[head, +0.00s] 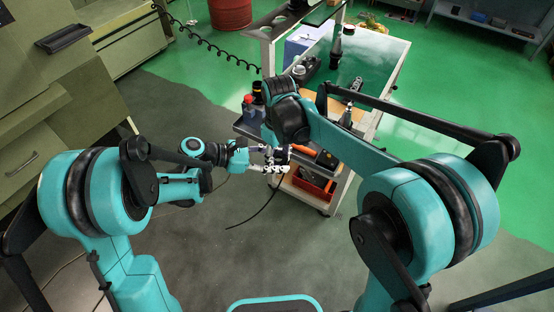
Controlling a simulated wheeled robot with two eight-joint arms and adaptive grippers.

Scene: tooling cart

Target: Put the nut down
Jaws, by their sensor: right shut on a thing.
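My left gripper (258,168) reaches in from the left at the centre of the head view, in front of the cart's near side. My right gripper (279,160) is close beside it, below the black wrist or elbow of my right arm. The two overlap in the picture, and I cannot tell whether they touch. My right gripper is shut on the nut, which is too small and covered to make out. The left gripper's fingers are too small to tell open from shut.
The tooling cart (385,62) stands behind the grippers with a green top. Dark tools and a black bottle (336,42) stand on it. A lower red bin (313,182) and orange-handled tool (326,158) sit at its near side. A red drum (230,14) is behind.

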